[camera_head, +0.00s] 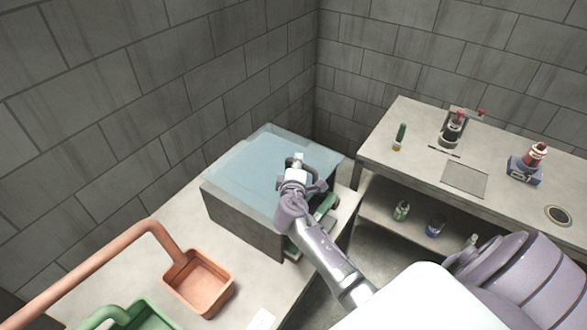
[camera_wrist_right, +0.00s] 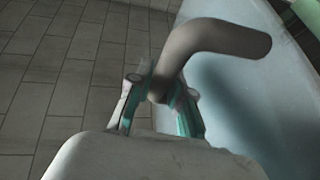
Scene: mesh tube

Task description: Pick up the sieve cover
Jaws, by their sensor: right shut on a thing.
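The sieve cover appears to be the pale blue translucent panel (camera_head: 245,172) on top of a grey rectangular box (camera_head: 240,222) at the back of the left counter. My right gripper (camera_head: 298,176) is at the panel's right edge. In the right wrist view, the gripper (camera_wrist_right: 167,90) is shut around a bent grey handle (camera_wrist_right: 220,38), with the pale blue surface (camera_wrist_right: 235,85) just to its right. Where the handle joins the cover is hidden. My left gripper is not in view.
An orange square scoop (camera_head: 199,283) with a long handle and a green one (camera_head: 140,314) are in front of the box. A green-handled item (camera_head: 327,206) is close beside my right gripper. A second bench (camera_head: 415,140) with bottles and a shelf stands right; grey walls enclose the back.

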